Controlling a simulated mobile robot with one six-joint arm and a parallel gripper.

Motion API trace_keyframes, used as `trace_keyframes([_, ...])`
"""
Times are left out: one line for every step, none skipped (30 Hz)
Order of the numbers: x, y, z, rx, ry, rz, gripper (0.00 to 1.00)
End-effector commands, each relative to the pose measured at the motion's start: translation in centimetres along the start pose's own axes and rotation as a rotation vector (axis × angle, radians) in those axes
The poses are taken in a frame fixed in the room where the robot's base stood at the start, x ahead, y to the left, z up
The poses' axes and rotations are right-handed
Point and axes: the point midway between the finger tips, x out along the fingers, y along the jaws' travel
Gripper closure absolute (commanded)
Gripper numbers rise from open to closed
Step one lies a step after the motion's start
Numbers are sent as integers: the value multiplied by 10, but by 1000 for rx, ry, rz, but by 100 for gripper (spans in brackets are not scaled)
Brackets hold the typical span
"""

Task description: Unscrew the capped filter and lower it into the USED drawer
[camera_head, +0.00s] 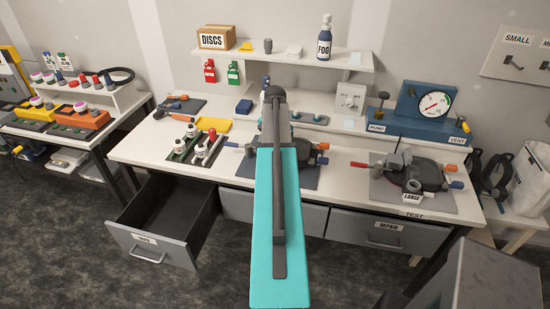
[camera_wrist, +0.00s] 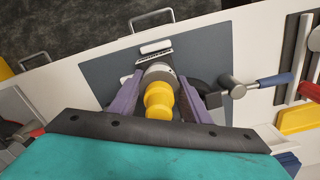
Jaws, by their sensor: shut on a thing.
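In the wrist view my gripper (camera_wrist: 163,92) has its purple fingers on both sides of a filter with a yellow cap (camera_wrist: 158,102) and a pale grey body (camera_wrist: 159,75). It is shut on this filter. The filter is over a dark fixture on a grey mat (camera_wrist: 98,75); whether it is still threaded in cannot be told. In the head view my teal arm hides the gripper and filter. The open drawer (camera_head: 150,247) at the lower left looks empty where its inside shows; its label is too small to read surely.
A second fixture labelled LARGE (camera_head: 410,180) is at right. A gauge box (camera_head: 425,105) is behind it. The REPAIR drawer (camera_head: 380,232) is shut. A lever with a blue grip (camera_wrist: 270,82) sticks out beside the filter.

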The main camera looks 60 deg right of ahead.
Motion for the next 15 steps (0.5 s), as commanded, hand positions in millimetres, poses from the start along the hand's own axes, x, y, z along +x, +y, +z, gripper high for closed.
trace_keyframes([-2, -4, -1, -4, 6, -9, 84])
trace_keyframes([-3, -4, -1, -4, 6, -9, 84])
trace_keyframes([-4, -4, -1, -4, 6, -9, 84])
trace_keyframes([-5, -4, -1, -3, 6, -9, 84])
trace_keyframes([-6, -4, -1, -3, 6, -9, 84])
trace_keyframes([-7, -4, -1, -3, 5, -9, 84])
trace_keyframes([-8, -4, -1, -2, 5, -9, 84])
trace_keyframes([-9, -4, -1, -2, 5, -9, 84])
trace_keyframes([-10, -4, -1, -2, 5, -9, 84])
trace_keyframes([-10, -4, -1, -2, 5, -9, 84])
trace_keyframes([-11, -4, -1, -2, 5, -9, 84])
trace_keyframes([-12, -4, -1, -1, 5, -9, 84])
trace_keyframes([-13, -4, -1, -1, 5, -9, 84])
trace_keyframes([-14, -4, -1, -1, 5, -9, 84])
trace_keyframes([-15, -3, -1, -1, 5, -8, 84])
